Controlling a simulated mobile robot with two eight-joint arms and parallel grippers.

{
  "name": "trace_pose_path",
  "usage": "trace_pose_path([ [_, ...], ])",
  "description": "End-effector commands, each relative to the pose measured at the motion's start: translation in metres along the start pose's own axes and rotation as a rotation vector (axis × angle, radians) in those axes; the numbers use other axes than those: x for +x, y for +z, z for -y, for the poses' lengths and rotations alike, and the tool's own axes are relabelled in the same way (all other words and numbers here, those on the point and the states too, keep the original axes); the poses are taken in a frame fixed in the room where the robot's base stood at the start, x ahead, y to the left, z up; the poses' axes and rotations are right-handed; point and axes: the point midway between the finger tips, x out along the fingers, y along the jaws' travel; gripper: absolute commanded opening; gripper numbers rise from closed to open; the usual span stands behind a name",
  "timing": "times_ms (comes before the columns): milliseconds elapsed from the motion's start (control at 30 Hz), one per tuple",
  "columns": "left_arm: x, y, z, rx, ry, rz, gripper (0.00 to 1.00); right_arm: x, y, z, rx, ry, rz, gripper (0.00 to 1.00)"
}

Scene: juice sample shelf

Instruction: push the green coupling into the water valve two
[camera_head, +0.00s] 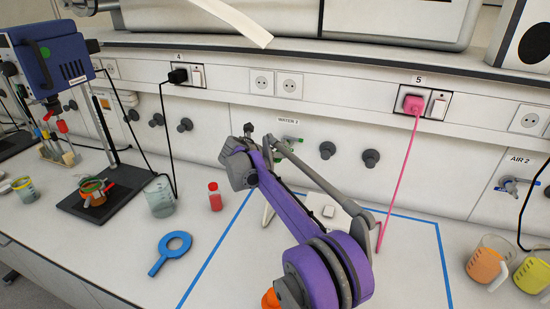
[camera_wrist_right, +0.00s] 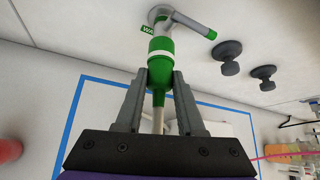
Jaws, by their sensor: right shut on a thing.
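The green coupling (camera_wrist_right: 160,62), with a white band, is between the fingers of my right gripper (camera_wrist_right: 160,84), which is shut on it. A pale hose (camera_wrist_right: 158,118) runs down from it. A green label beside the valve reads only "WA". In the head view, my purple right arm reaches toward the wall near a "WATER" label (camera_head: 288,121); its number is unclear. My left gripper is not visible.
Blue tape (camera_head: 214,250) marks an area on the bench. A red bottle (camera_head: 215,197), a blue ring tool (camera_head: 170,252) and a beaker (camera_head: 159,196) stand or lie left of it. A pink cord (camera_head: 400,175) hangs at right. Dark knobs (camera_wrist_right: 229,52) project from the wall.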

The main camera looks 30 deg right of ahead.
Motion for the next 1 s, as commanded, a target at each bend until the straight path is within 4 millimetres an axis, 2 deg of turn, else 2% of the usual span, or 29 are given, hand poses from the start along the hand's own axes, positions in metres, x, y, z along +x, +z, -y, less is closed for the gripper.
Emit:
trace_pose_path([
  [67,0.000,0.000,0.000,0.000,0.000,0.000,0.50,0.000,0.000,0.000,0.000,0.000,0.001,0.00],
  [100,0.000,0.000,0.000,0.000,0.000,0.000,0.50,0.000,0.000,0.000,0.000,0.000,0.001,0.45],
  [267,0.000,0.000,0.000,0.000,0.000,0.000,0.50,0.000,0.000,0.000,0.000,0.000,0.001,0.72],
  [533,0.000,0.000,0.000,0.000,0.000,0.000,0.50,-0.001,0.000,0.000,0.000,0.000,0.000,0.72],
  [667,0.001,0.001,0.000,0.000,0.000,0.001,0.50,-0.009,0.000,0.000,0.000,0.001,0.000,0.72],
  [1000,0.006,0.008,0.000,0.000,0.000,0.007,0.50,-0.074,-0.001,-0.001,-0.003,0.002,0.001,0.72],
])
